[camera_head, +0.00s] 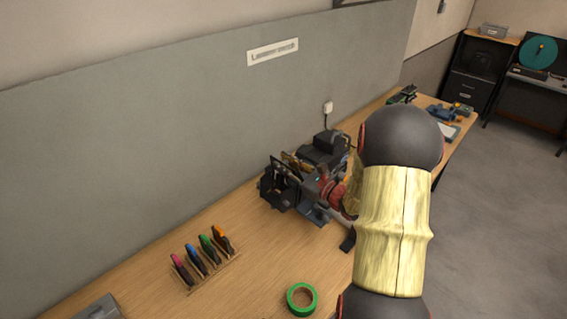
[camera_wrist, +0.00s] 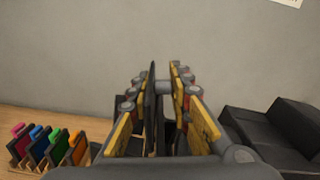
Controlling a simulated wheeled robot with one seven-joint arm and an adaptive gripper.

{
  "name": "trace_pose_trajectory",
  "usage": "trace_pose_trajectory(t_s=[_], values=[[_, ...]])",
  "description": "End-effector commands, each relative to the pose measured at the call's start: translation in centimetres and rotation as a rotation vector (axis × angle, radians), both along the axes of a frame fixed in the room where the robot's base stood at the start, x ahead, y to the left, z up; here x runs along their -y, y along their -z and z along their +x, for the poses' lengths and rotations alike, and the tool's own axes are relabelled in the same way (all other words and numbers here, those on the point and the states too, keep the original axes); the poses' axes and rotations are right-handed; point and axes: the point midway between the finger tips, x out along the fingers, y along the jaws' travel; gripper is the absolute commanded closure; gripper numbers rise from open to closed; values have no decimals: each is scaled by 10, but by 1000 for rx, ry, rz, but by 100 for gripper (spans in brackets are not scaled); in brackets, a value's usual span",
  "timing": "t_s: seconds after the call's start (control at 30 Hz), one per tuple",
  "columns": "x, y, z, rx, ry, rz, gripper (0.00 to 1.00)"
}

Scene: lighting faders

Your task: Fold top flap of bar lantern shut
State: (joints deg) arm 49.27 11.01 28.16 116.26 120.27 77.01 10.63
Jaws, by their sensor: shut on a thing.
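The bar lantern (camera_head: 275,190) is a black boxy fixture on the wooden bench, partly hidden by my gripper. Its top flap (camera_wrist: 152,105) is a thin dark plate, seen nearly edge-on and upright between my fingers in the wrist view. My gripper (camera_wrist: 163,80) has yellow-padded fingers on both sides of this plate and is shut on it. The plate lies against the left finger in the picture; contact on the right side is hard to make out. In the head view my gripper (camera_head: 297,168) reaches the lantern from the right. The lantern's body is mostly hidden in the wrist view.
A dark machine (camera_head: 325,148) stands just behind the lantern, beside the wall. A wooden rack (camera_head: 210,268) of coloured gel frames stands front left. A green tape roll (camera_head: 302,299) lies near the front edge. Bare bench lies between rack and lantern.

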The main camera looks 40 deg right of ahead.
Motion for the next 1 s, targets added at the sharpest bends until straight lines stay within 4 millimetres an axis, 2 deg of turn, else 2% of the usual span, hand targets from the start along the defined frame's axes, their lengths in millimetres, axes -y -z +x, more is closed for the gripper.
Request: trace_pose_trajectory(t_s=[0.1,0.3,0.63,0.67,0.9,1.0], values=[[7,-2,1,-18,3,124,100],[13,1,2,-37,4,265,100],[15,2,2,-38,6,286,100],[15,2,2,-38,7,286,80],[14,2,2,-38,5,285,66],[14,2,2,-39,4,285,66]])
